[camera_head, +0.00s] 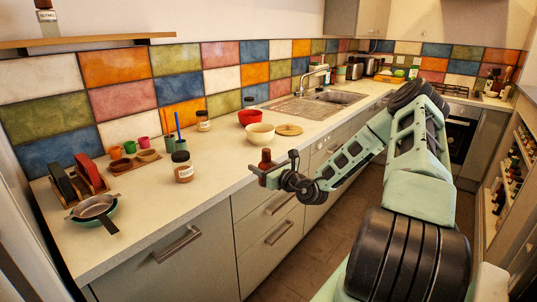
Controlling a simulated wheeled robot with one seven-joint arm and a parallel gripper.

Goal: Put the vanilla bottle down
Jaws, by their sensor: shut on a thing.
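A small brown bottle (265,157), which I take to be the vanilla bottle, is upright at my gripper (266,172). The gripper is shut on it, near the front edge of the pale counter (225,165). The bottle's lower part is hidden by the gripper, and I cannot tell whether its base touches the counter. No label is readable on it.
A labelled jar (182,168) stands left of the gripper. A cream bowl (260,135), a red bowl (249,117) and a round wooden board (289,130) lie behind it. Counter between the jar and gripper is clear.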

